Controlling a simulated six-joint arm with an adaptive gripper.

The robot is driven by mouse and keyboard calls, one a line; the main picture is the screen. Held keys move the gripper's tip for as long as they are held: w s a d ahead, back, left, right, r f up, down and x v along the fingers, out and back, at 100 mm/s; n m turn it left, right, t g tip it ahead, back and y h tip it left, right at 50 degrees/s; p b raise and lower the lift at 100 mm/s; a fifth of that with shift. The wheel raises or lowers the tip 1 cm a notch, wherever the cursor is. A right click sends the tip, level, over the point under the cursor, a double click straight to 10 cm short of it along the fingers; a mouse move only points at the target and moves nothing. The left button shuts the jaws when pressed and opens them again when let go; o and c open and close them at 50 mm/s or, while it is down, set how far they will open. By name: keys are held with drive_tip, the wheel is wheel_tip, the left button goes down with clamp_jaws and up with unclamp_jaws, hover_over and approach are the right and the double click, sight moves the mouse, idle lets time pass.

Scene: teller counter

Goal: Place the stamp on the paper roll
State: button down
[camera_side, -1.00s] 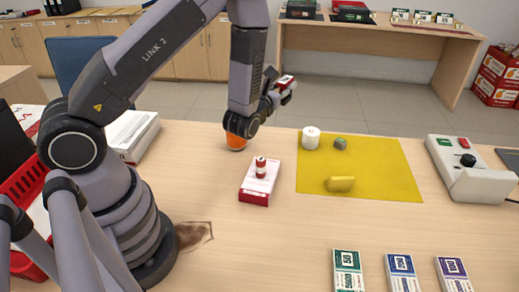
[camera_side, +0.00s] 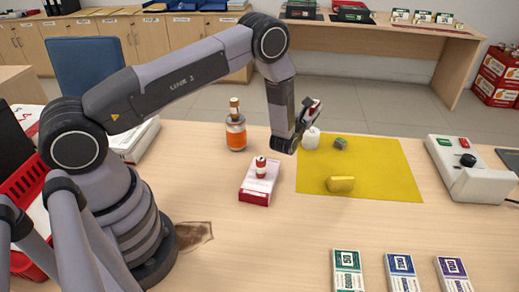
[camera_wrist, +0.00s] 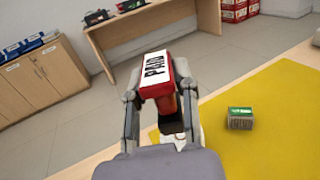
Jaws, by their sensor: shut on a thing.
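My gripper (camera_side: 306,118) is shut on the stamp (camera_wrist: 154,68), a red block with a white label reading PAID, seen between both fingers in the wrist view. In the side view the stamp is small and dark against the floor. The white paper roll (camera_side: 311,141) stands upright at the back left of the yellow mat. In the wrist view the roll is mostly hidden below the fingers. I cannot tell the gap between stamp and roll.
A red-and-white box (camera_side: 256,190) carries a small red-and-white object (camera_side: 261,167). A control box (camera_side: 468,180) is at right.

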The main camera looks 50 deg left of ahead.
drive_tip(key=shift+w+f, duration=0.25)
drive_tip(key=shift+f, duration=0.05)
drive_tip(key=shift+w+f, duration=0.1)
drive_tip(key=shift+f, duration=1.55)
drive_tip(key=c, duration=0.9)
unclamp_jaws()
drive_tip(key=shift+f, duration=0.1)
drive_tip(key=shift+o, duration=0.2)
